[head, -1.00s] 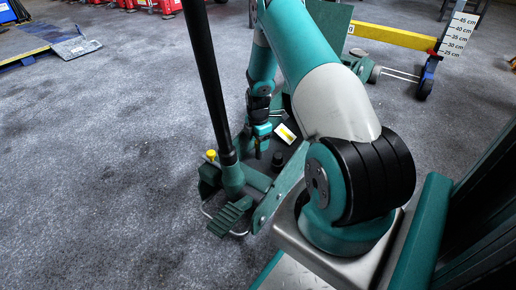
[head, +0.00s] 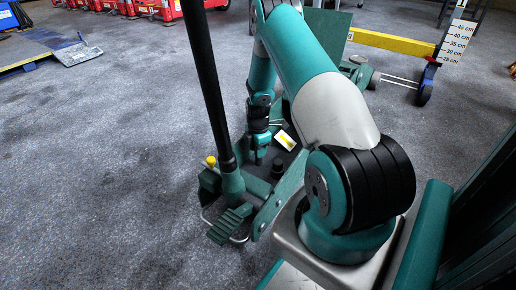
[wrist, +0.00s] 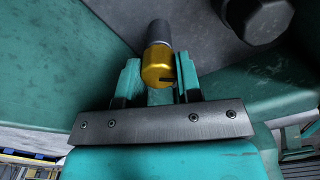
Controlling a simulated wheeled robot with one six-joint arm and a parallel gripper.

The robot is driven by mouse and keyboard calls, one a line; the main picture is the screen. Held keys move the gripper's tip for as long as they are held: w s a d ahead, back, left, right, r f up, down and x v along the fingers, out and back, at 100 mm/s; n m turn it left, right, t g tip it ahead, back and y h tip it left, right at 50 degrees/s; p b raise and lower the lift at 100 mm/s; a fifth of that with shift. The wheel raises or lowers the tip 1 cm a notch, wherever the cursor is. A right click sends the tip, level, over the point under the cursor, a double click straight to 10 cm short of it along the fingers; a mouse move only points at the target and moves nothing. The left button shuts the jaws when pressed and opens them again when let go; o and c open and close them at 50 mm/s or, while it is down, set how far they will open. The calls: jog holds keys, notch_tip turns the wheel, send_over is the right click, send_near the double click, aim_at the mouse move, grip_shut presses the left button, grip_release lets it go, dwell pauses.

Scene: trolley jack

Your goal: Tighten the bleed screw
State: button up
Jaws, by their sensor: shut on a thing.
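In the wrist view a brass-yellow screw head (wrist: 157,66) with a dark slot sits on a grey cylindrical stem, which I take for the bleed screw. My gripper (wrist: 160,76) has its two teal fingers on either side of the screw head and is shut on it. In the head view my gripper (head: 262,153) points down into the body of the green trolley jack (head: 268,205). The screw itself cannot be made out in the head view.
The jack's black handle (head: 209,85) rises left of my arm. A yellow knob (head: 211,161) and a ribbed green pedal (head: 230,224) are on the jack. A dark round cap (head: 280,167) is close to my gripper. Open grey floor lies to the left.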

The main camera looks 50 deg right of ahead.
jog(key=m+p, duration=0.2)
jog(key=p, duration=0.1)
jog(key=shift+r+m, duration=0.25)
jog(key=shift+m, duration=0.15)
jog(key=m+p, duration=0.3)
jog(key=shift+m, duration=0.3)
jog(key=m+p, duration=0.2)
jog(key=m, duration=0.1)
jog(key=shift+w+d+f+m, duration=0.1)
jog(key=shift+d+m, duration=0.05)
jog(key=shift+m, duration=0.15)
jog(key=m+p, duration=0.1)
jog(key=m, duration=0.2)
jog(key=shift+m, duration=0.3)
jog(key=m+p, duration=0.1)
jog(key=m, duration=0.2)
jog(key=shift+d+f+m+p, duration=0.1)
jog(key=shift+m+p, duration=0.2)
jog(key=m+p, duration=0.1)
jog(key=m, duration=0.2)
jog(key=shift+m, duration=0.4)
jog(key=m+p, duration=0.1)
jog(key=m, duration=0.5)
jog(key=shift+d, duration=0.15)
jog(key=shift+m, duration=0.3)
